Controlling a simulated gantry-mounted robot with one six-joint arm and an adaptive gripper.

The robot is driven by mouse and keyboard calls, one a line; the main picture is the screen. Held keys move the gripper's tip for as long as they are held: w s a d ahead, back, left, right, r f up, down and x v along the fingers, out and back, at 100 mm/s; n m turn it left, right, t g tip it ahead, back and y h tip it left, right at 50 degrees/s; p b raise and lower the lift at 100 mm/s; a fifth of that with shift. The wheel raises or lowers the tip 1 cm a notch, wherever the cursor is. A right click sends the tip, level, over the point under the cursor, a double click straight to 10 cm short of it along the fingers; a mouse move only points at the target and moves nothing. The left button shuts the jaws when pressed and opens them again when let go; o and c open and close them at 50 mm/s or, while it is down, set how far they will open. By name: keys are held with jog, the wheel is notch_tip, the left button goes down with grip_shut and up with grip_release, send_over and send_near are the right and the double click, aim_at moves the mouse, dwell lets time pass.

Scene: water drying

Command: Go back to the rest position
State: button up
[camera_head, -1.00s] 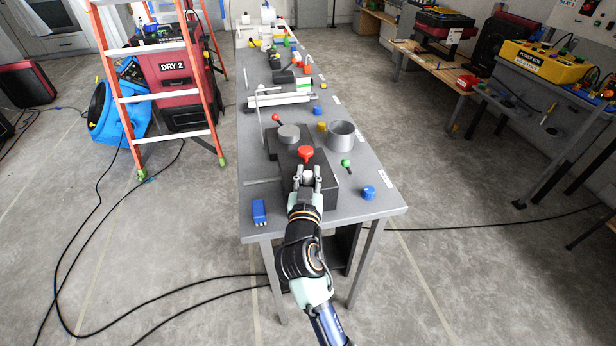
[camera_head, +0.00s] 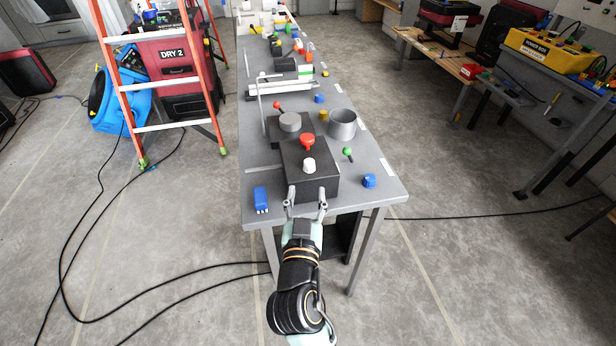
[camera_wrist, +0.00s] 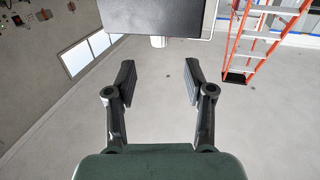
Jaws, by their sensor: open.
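My gripper (camera_head: 306,203) is open and empty in the head view, just off the near edge of the grey table (camera_head: 369,212). Its two fingers are spread in front of a dark box (camera_head: 318,187) that carries a white knob (camera_head: 309,166) and a red knob (camera_head: 307,142). In the wrist view my gripper (camera_wrist: 158,82) shows both fingers apart with only floor between them.
A blue block (camera_head: 261,199), a blue knob (camera_head: 369,181), a green knob (camera_head: 347,152) and a grey cup (camera_head: 342,125) stand around the box. An orange ladder (camera_head: 160,88) stands left of the table. Floor in front of the table is open, with black cables lying across it.

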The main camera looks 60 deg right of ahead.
jog(key=shift+v, duration=0.75)
jog(key=shift+r, duration=0.1)
jog(key=w+a+r+n+t+y+p, duration=0.25)
jog(key=a+n+y, duration=0.2)
jog(key=a, duration=0.75)
jog(key=w+a+r+n+t+y+p, duration=0.2)
jog(key=a+r+n+y+p, duration=0.3)
jog(key=a, duration=0.6)
jog(key=w+a+n+t+y+p, duration=0.2)
jog(key=w+a+n+y+p, duration=0.15)
jog(key=a+y, duration=0.6)
jog(key=s+a+r+h+p, duration=0.1)
jog(key=a+r+h+p, duration=0.1)
jog(key=r+p, duration=3.4)
jog(key=shift+a+r+n, duration=0.4)
jog(key=shift+a+r, duration=0.2)
jog(key=shift+r, duration=0.15)
